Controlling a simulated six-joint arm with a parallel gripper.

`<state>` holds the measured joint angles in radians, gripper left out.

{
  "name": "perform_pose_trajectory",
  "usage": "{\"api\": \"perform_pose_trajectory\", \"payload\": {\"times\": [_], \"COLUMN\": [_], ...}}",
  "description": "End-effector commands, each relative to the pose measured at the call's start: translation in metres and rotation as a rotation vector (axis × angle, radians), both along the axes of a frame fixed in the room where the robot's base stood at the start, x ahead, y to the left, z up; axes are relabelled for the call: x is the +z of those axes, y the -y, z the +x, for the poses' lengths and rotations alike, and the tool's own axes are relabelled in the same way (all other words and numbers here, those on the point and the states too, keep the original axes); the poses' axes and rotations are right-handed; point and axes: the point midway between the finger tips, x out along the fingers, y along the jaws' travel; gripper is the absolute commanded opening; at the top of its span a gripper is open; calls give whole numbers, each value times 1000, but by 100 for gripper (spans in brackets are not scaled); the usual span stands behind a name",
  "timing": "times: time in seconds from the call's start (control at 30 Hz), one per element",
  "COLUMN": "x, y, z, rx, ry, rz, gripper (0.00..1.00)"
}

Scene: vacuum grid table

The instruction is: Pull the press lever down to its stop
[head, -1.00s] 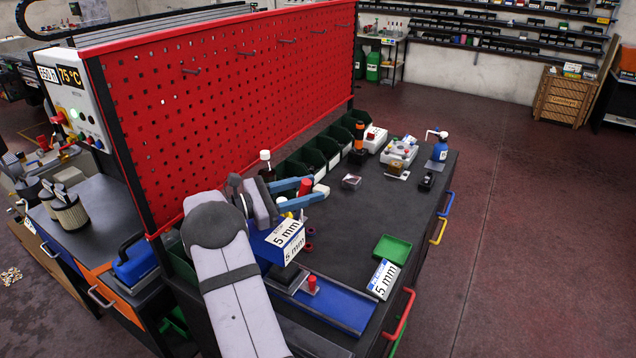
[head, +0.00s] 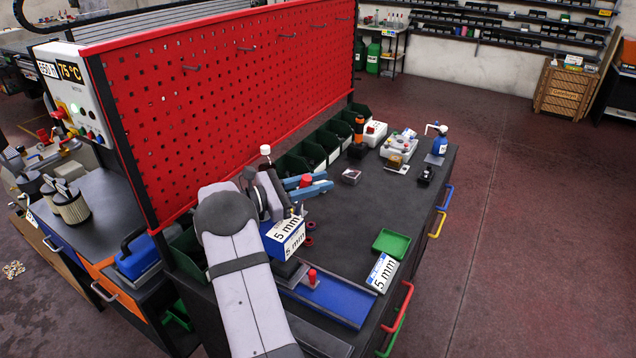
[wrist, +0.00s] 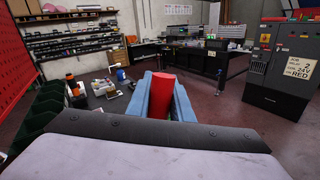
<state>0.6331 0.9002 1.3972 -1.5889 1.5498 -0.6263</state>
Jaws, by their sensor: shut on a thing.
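The red lever knob (head: 306,181) stands upright above the press. My gripper (head: 312,185) has its two blue fingers closed on this knob, one on each side. In the wrist view the red knob (wrist: 160,94) fills the space between the blue fingers (wrist: 160,104). The press head is a blue and white block marked "5 mm" (head: 286,238), below and left of the fingers. Its blue base (head: 335,302) lies on the bench, with a small red-topped post (head: 312,277) at its edge. The lever's arm is hidden behind my gripper and wrist.
A green tray (head: 391,242) and a "5 mm" sign (head: 382,272) stand right of the press. Dark green bins (head: 313,152) line the red pegboard (head: 225,105). A bottle (head: 266,157) stands close behind my wrist.

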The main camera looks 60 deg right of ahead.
Motion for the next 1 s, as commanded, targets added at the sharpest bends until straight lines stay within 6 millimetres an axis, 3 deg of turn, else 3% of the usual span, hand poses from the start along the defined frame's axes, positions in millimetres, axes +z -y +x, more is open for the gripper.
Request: {"api": "perform_pose_trajectory", "payload": {"times": [0.47,1.0], "x": [-15,-72], "y": [0,0], "z": [-23,-70], "rx": [0,0], "ry": [179,676], "rz": [-1,-5], "gripper": [0,0]}}
